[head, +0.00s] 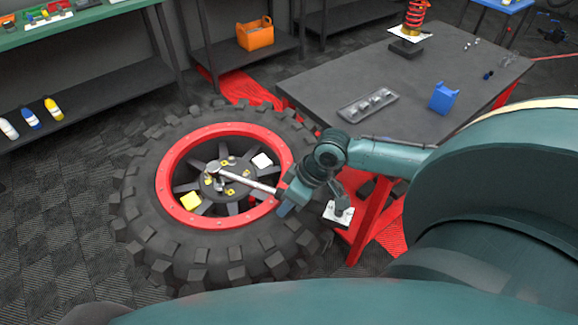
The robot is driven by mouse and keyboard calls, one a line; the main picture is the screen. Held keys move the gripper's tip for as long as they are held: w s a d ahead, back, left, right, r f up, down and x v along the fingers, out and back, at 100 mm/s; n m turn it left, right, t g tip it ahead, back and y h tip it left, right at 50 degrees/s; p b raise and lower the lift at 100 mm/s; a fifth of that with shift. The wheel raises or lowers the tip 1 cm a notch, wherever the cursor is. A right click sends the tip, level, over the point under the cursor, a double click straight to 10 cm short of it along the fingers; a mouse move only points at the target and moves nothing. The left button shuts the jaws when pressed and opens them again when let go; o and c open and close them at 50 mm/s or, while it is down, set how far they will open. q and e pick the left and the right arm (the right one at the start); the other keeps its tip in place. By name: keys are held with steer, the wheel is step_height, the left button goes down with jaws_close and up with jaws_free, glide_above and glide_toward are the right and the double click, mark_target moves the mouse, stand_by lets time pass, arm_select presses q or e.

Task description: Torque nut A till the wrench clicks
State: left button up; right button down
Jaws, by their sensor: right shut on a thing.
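A big wheel with a black knobbly tyre (150,235) and a red rim (172,205) lies flat on the floor, left of centre. Several small brass-coloured nuts with yellow marks sit around its dark hub (238,190); I cannot read which is nut A. A silver torque wrench (250,182) lies across the hub, its head (212,168) over the nuts at the hub's left side. My right gripper (284,194) is shut on the wrench's handle end, over the rim's right side. The seating of the wrench head is too small to tell. My left gripper is out of view.
A dark table (430,75) at the right bears a grey tray (367,105) and a blue bin (443,97). Shelves (80,88) stand behind. Checkered floor (60,220) is clear at the left.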

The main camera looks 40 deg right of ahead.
steer(key=shift+s+a+r+m+p, duration=0.1)
steer(key=shift+s+a+m+p, duration=0.1)
steer(key=shift+a+p, duration=0.25)
steer(key=shift+s+a+m+p, duration=0.15)
steer(key=shift+a+m+p, duration=0.05)
steer(key=shift+a+p, duration=0.2)
stand_by(0.7)
steer(key=shift+d, duration=0.15)
steer(key=shift+w+d+n, duration=0.3)
steer(key=shift+d+n, duration=0.05)
steer(key=shift+d, duration=0.15)
steer(key=shift+w+d+n, duration=0.3)
steer(key=shift+d+n, duration=0.05)
steer(key=shift+d, duration=0.15)
steer(key=shift+w+d, duration=0.1)
steer(key=shift+d, duration=0.05)
steer(key=shift+r, duration=0.2)
steer(key=shift+r+p, duration=0.3)
steer(key=shift+r, duration=1.5)
